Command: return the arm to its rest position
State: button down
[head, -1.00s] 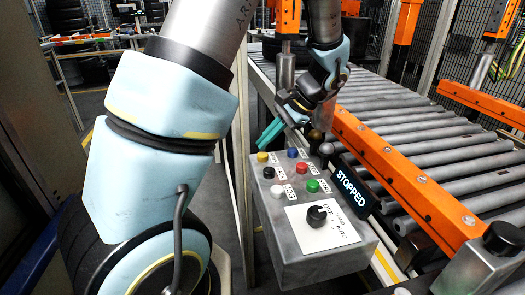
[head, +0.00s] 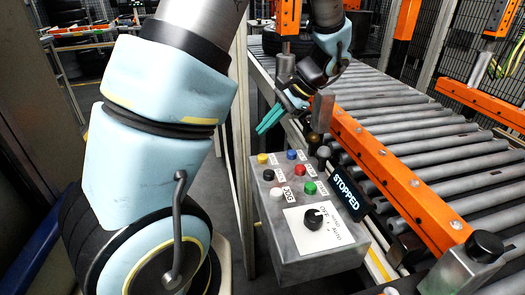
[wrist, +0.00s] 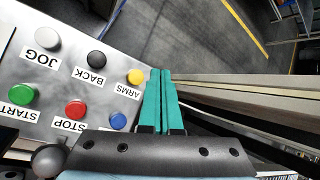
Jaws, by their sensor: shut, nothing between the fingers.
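My gripper (head: 270,118) has teal fingers pressed together with nothing between them. In the head view it hangs in the air above the far left edge of the grey control box (head: 325,262), apart from it. In the wrist view the shut fingers (wrist: 160,100) point up past the yellow ARMS button (wrist: 135,76). My arm comes down from the top, bent at the wrist, beside the conveyor.
The control box carries several coloured buttons, a black selector knob (head: 313,219) and a display reading STOPPED (head: 347,193). The roller conveyor (head: 430,145) with orange rails (head: 385,170) lies to the right. A pale post (head: 241,150) stands left of the box.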

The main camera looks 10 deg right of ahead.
dwell(0.5)
jog(key=s+a+n+h, duration=0.7)
jog(key=a+n, duration=0.3)
jog(key=a, duration=0.3)
jog(key=shift+s+a, duration=0.35)
jog(key=shift+a, duration=0.05)
